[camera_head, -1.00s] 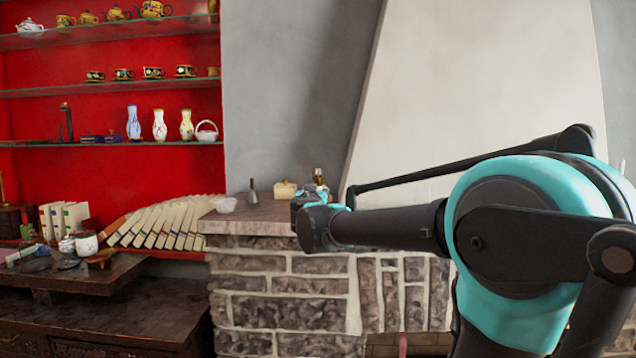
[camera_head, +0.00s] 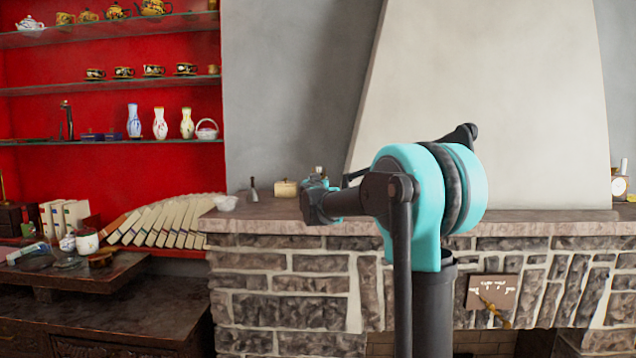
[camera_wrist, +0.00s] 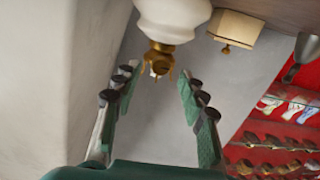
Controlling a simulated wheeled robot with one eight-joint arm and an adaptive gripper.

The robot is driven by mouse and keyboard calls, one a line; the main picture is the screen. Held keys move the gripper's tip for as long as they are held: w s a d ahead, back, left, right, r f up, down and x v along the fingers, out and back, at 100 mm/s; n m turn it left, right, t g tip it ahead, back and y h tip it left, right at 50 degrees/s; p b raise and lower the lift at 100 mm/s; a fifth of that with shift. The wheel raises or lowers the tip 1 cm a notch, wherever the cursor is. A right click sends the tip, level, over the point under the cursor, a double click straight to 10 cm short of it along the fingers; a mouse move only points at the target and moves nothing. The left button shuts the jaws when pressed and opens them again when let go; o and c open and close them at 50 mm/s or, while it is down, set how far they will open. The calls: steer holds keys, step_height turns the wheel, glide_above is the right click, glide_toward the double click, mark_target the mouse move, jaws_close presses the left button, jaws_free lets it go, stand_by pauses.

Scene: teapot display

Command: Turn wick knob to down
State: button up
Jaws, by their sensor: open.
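An oil lamp (camera_wrist: 172,18) with a white rounded body and a brass burner (camera_wrist: 160,58) hangs upside down in the tilted wrist view, at the top. The wick knob cannot be told apart clearly from the small brass parts at the burner's end. My gripper (camera_wrist: 157,76) is open and empty, its two dark-tipped green fingers on either side of the burner's end in the picture. I cannot tell whether they touch it. In the head view only the lamp's top (camera_head: 318,169) shows above my arm, which hides the rest and the fingers.
A cream box (camera_head: 285,188), a grey handbell (camera_head: 252,190) and a white bowl (camera_head: 226,203) stand left of the lamp on the stone mantel (camera_head: 540,222). A clock (camera_head: 619,187) stands far right. The mantel between my arm and the clock is clear.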

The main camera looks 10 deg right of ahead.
steer(key=shift+w+d, duration=0.2)
steer(key=shift+w, duration=1)
steer(key=shift+c, duration=0.4)
jaws_close()
